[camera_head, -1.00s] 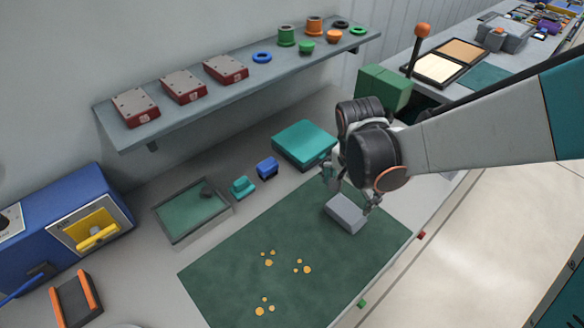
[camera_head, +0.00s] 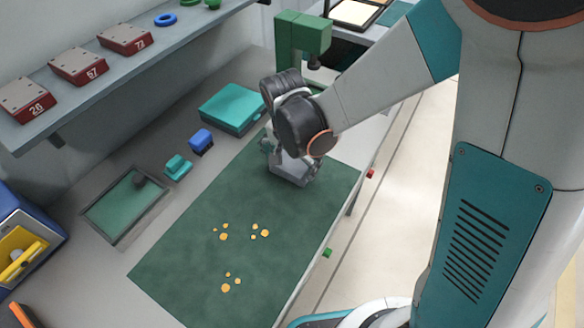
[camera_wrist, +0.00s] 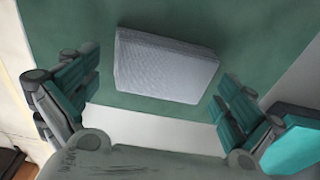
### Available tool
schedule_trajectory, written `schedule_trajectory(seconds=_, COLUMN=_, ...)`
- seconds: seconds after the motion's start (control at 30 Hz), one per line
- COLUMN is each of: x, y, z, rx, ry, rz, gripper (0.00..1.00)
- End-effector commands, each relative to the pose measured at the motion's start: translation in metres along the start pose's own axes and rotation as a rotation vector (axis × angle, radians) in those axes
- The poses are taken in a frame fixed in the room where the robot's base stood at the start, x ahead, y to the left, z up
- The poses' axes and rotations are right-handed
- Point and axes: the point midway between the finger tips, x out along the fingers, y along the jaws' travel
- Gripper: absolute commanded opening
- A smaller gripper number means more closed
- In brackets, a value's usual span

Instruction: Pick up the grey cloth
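The grey cloth (camera_head: 290,172) is a folded block-like pad lying on the far end of the green mat (camera_head: 230,235). In the wrist view the cloth (camera_wrist: 165,66) lies flat between and just ahead of my fingers. My gripper (camera_wrist: 160,98) is open, with one teal-padded finger on each side of the cloth and a visible space between. In the head view my gripper (camera_head: 290,160) is right over the cloth and hides part of it. I cannot tell the exact height of the fingertips above the mat.
Several yellow spots (camera_head: 255,233) are on the mat. A teal box (camera_head: 232,108), a blue block (camera_head: 201,141), a small teal piece (camera_head: 177,167) and a shallow tray (camera_head: 160,205) lie along the left. A shelf with red-grey boxes (camera_head: 78,66) is above. A green press-like fixture (camera_head: 303,35) stands behind.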

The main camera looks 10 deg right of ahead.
Motion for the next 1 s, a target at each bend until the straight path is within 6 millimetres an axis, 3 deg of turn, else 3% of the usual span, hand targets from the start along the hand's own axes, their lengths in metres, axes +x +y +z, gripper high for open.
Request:
schedule_trajectory(seconds=0.03, x=0.0, y=0.0, z=0.0, rx=0.0, ry=0.0, rz=0.0, gripper=0.89)
schedule_trajectory(seconds=0.13, x=0.0, y=0.0, z=0.0, rx=0.0, ry=0.0, rz=0.0, gripper=0.68)
schedule_trajectory(seconds=0.67, x=-0.007, y=0.0, z=-0.001, rx=0.0, ry=0.0, rz=0.0, gripper=0.67)
schedule_trajectory(seconds=0.87, x=-0.029, y=0.0, z=-0.004, rx=0.0, ry=0.0, rz=0.0, gripper=0.67)
schedule_trajectory(seconds=1.0, x=-0.055, y=0.0, z=-0.007, rx=0.0, ry=0.0, rz=0.0, gripper=0.67)
